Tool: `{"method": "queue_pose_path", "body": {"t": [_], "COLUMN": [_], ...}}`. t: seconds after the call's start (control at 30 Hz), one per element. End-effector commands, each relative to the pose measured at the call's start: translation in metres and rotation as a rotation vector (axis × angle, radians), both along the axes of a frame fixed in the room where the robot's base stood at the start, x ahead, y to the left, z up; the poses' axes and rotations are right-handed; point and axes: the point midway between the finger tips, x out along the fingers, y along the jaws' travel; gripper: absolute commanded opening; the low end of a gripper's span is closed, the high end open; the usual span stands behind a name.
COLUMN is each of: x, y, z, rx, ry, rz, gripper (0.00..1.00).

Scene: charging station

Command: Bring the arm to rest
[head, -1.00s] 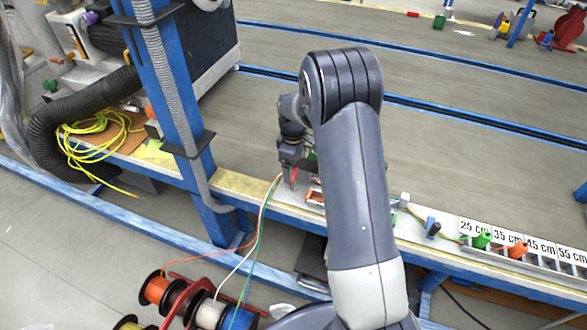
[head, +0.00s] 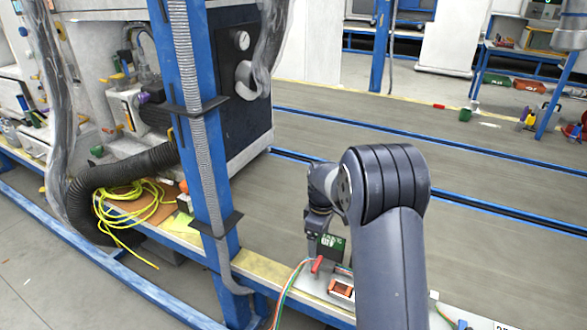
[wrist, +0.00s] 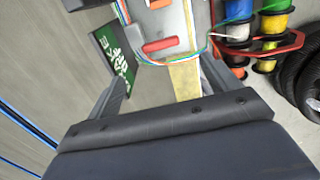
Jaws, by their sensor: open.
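My arm (head: 388,240) reaches from the bottom of the head view, bends at its dark elbow and comes down over the workbench. My gripper (head: 319,238) hangs low over the near bench edge, left of the elbow. In the wrist view my gripper (wrist: 163,78) has its fingers wide apart, with nothing held between them. A small red piece (head: 317,264) lies below it beside coloured wires; it also shows in the wrist view (wrist: 160,45). A green board with white markings (head: 331,248) is close to the gripper; it also shows in the wrist view (wrist: 118,58).
A blue post (head: 203,130) with a grey hose stands left of the arm. Yellow cable (head: 135,205) and a black duct (head: 115,175) lie farther left. Wire spools (wrist: 272,22) show in the wrist view. The grey bench surface (head: 450,180) beyond the arm is mostly clear.

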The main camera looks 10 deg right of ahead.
Motion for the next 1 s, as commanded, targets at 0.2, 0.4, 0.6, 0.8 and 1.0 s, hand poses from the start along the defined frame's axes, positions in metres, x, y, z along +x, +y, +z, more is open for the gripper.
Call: {"method": "queue_pose_path", "body": {"t": [0.2, 0.4, 0.6, 0.8, 1.0], "x": [-0.001, -0.001, -0.001, 0.0, 0.0], "y": [0.0, 0.001, 0.001, 0.001, 0.001], "z": [-0.04, -0.078, -0.102, -0.099, -0.099], "rx": [0.0, 0.0, 0.0, 0.0, 0.0], "ry": [0.005, 0.004, 0.001, 0.0, 0.0], "rz": [0.0, 0.0, 0.0, -0.042, -0.046], "gripper": [0.84, 0.84, 0.84, 0.84, 0.84]}}
